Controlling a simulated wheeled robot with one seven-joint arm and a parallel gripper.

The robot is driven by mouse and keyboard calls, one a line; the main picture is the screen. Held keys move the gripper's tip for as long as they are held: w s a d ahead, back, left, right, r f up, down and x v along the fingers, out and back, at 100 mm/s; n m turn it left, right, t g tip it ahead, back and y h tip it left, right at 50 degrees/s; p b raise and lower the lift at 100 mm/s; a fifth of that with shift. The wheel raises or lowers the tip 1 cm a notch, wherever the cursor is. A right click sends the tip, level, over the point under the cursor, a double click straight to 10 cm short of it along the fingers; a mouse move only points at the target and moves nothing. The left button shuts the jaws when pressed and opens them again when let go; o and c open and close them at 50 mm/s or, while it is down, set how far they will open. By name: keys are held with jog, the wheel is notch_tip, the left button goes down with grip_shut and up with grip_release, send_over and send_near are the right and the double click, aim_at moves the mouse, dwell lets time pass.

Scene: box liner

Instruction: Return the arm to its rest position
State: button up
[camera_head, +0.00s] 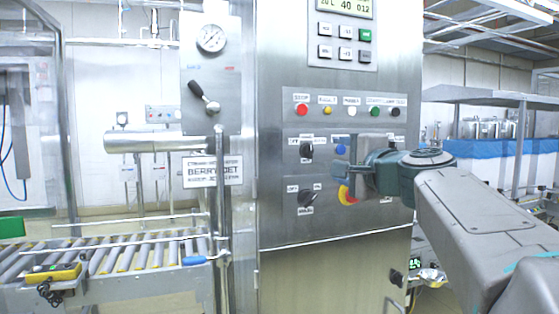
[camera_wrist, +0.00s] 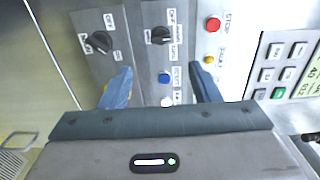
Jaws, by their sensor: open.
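My gripper (camera_head: 342,172) is in front of the steel control panel (camera_head: 285,235), at the lower right of its button rows. My grey arm (camera_head: 480,215) reaches in from the right edge. In the wrist view my gripper (camera_wrist: 161,84) has its two blue-grey fingers well apart, with nothing held between them. A blue button (camera_wrist: 163,78) and a white button show between the fingers. Whether the fingertips touch the panel I cannot tell. Part of the yellow and red control (camera_head: 346,194) is hidden behind my gripper.
The panel carries a red stop button (camera_head: 302,109), a dark rotary knob (camera_head: 306,150) and another knob (camera_head: 305,198).

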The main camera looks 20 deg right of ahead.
jog(key=s+a+f+n+g+y+p, duration=0.35)
jog(key=a+f+n+g+p, duration=0.5)
jog(key=a+f+p, duration=0.35)
jog(key=s+a+f+n+g+h+p, duration=0.1)
jog(key=s+f+n+g+h+p, duration=0.1)
jog(key=s, duration=0.5)
jog(key=s+a+f+n+g+h+p, duration=0.2)
jog(key=s+f+n+g+p, duration=0.2)
jog(key=s+f+n, duration=0.2)
notch_tip(320, 180, down, 2)
jog(key=s, duration=0.2)
jog(key=shift+s+a+n+g+p, duration=0.15)
jog(key=shift+s+n+g+p, duration=0.15)
jog(key=shift+n+g+p, duration=0.1)
jog(key=shift+h, duration=0.25)
jog(key=c, duration=0.4)
jog(key=shift+a, duration=0.1)
jog(key=shift+c, duration=0.2)
